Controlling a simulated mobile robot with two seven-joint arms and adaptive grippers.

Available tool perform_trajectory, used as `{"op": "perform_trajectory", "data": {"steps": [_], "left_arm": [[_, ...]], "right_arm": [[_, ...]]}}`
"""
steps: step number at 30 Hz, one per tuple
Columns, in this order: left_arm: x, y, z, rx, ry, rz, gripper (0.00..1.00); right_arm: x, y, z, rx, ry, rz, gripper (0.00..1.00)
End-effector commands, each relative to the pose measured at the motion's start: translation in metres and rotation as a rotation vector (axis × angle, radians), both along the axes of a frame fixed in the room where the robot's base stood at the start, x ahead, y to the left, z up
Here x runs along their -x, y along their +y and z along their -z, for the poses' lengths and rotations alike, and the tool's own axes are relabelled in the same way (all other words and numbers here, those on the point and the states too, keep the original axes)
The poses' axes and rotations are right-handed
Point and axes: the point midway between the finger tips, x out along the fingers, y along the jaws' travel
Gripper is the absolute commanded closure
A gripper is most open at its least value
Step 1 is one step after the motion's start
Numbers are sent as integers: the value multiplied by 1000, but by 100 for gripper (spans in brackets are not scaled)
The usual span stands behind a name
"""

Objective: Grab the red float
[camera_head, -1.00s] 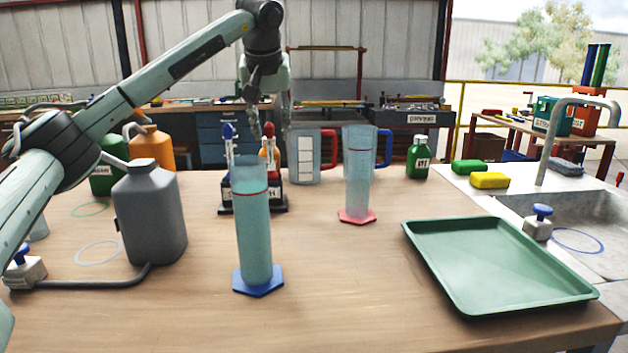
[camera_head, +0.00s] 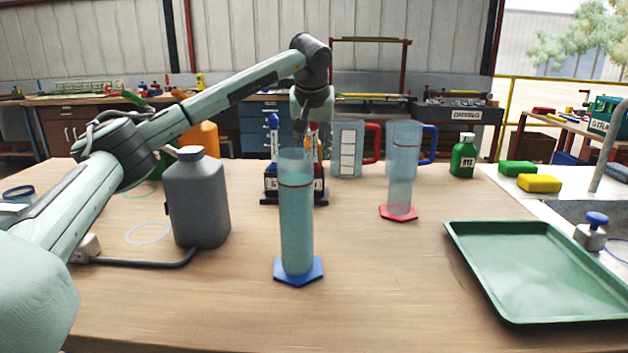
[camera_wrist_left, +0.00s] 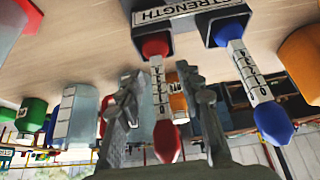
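The red float (camera_wrist_left: 160,90), a hydrometer-like piece with a red bulb, a white scale and a red tip, stands in a dark holder labelled STRENGTH (camera_wrist_left: 165,14). In the left wrist view my left gripper (camera_wrist_left: 158,76) is open, with one finger on each side of the red float and visible gaps. In the head view my left gripper (camera_head: 301,127) is above the holder (camera_head: 270,186), behind the tall cylinder, and mostly hides the red float. A blue float (camera_wrist_left: 255,88) stands beside it in the same holder. My right gripper is out of view.
A liquid-filled cylinder with a blue base (camera_head: 297,230) stands in front of the holder. A grey jug (camera_head: 197,205) is at left, a red-based cylinder (camera_head: 402,175) and clear pitcher (camera_head: 348,150) at right. A green tray (camera_head: 540,270) lies front right. The table's front middle is clear.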

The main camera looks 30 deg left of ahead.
Motion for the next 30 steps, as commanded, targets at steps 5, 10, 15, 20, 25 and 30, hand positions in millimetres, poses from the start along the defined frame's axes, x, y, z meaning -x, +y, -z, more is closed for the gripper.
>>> {"op": "perform_trajectory", "data": {"steps": [5,10,15,20,25,30], "left_arm": [[0,0,0,0,0,0,81],[0,0,0,0,0,0,100],[0,-1,-1,1,0,0,100],[0,-1,-3,0,-1,0,100],[-1,-1,-24,1,-4,0,100],[-1,-1,-61,1,-4,0,100]], "right_arm": [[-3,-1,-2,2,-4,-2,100],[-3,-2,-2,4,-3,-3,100],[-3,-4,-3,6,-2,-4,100],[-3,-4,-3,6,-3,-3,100],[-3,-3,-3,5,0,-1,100],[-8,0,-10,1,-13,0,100]]}}
